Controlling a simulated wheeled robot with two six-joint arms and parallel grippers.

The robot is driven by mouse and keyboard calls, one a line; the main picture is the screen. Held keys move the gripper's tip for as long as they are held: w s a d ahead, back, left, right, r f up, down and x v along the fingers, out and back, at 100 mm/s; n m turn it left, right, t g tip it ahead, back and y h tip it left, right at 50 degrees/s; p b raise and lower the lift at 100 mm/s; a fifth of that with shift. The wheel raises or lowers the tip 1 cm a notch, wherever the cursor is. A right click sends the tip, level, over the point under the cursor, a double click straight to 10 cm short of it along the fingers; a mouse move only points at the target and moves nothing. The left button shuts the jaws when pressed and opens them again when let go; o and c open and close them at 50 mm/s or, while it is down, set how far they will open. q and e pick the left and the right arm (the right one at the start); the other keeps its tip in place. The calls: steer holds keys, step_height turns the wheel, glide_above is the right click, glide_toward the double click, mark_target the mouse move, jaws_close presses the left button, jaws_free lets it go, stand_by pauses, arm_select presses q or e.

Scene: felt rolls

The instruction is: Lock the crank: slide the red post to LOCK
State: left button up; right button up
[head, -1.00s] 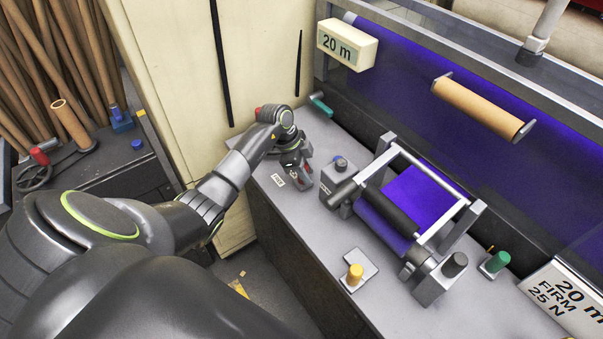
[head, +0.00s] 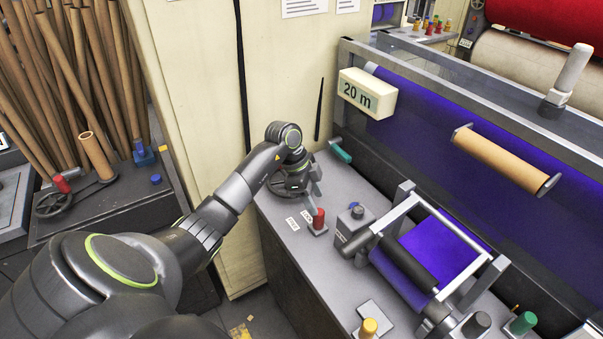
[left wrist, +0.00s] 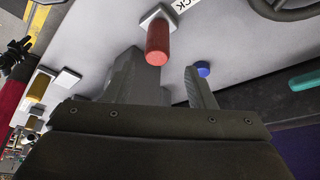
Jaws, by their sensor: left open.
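The red post (head: 318,217) stands upright on a small pale base on the grey bench top, beside two small white labels (head: 300,219). In the left wrist view the red post (left wrist: 157,45) stands next to a label (left wrist: 186,4) whose visible letters end in "CK". My left gripper (head: 303,188) is open and empty, behind and to the left of the post in the head view. In the left wrist view the post shows ahead of my gripper (left wrist: 163,70), with a gap between them. The dark crank wheel (left wrist: 285,9) shows in part; my gripper covers much of it in the head view.
A blue-topped knob block (head: 355,217) and a roller frame with purple felt (head: 430,250) stand to the right of the post. A yellow knob (head: 369,327) is nearer the front. A teal handle (head: 340,150) lies behind, and a cream cabinet (head: 190,90) closes the left side.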

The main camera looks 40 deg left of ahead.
arm_select(q)
steer(key=b+v, duration=0.1)
steer(key=v, duration=0.9)
steer(key=shift+r+b, duration=0.2)
steer(key=shift+b, duration=0.15)
